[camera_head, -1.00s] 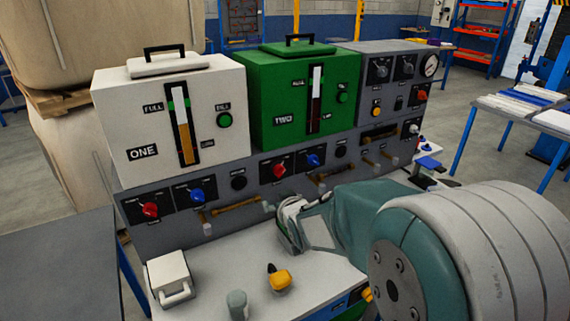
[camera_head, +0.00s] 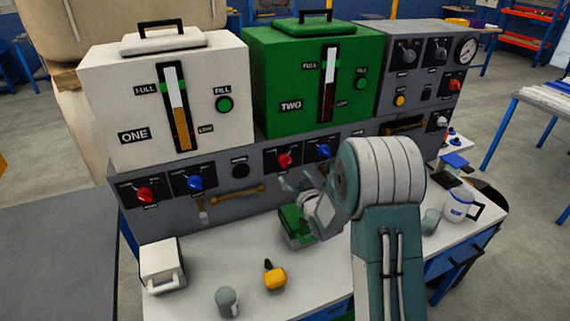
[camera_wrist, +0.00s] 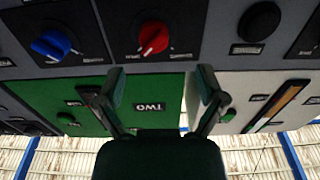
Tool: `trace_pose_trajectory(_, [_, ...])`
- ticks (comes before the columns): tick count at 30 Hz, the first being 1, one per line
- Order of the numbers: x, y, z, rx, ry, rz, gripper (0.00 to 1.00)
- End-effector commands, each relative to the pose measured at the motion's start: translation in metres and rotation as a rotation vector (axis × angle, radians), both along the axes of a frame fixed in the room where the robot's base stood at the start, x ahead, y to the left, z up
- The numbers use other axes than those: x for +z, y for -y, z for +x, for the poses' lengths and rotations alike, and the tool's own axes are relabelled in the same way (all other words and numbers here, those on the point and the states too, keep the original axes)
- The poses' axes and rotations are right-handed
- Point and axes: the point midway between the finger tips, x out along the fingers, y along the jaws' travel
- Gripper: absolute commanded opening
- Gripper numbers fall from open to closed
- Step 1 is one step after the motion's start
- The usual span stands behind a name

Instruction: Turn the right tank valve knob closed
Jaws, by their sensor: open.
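The green tank marked TWO (camera_head: 275,110) is the right tank on the panel. Below it are a red knob (camera_head: 285,160) and a blue knob (camera_head: 323,151). In the wrist view, which is upside down, the red knob (camera_wrist: 153,38) lies ahead, near the middle, and the blue knob (camera_wrist: 50,43) is to its left. My gripper (camera_head: 297,182) is open and empty, just in front of the panel, below the red knob. In the wrist view its fingers (camera_wrist: 160,76) are spread, with the red knob beyond the gap, apart from both fingers.
The white tank ONE (camera_head: 165,100) has its own red knob (camera_head: 145,194) and blue knob (camera_head: 195,182). A green box (camera_head: 292,232), yellow object (camera_head: 275,278), grey canister (camera_head: 227,301), white box (camera_head: 162,265) and mug (camera_head: 460,205) stand on the bench. The front middle is largely clear.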

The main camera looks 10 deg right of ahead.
Motion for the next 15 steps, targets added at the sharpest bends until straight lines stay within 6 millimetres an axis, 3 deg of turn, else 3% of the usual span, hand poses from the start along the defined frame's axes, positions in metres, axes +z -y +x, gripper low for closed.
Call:
trace_pose_trajectory(9, [0.000,-0.011,0.054,0.000,0.001,0.000,0.89])
trace_pose_trajectory(15, [0.000,-0.015,0.069,0.000,0.000,-0.001,0.89])
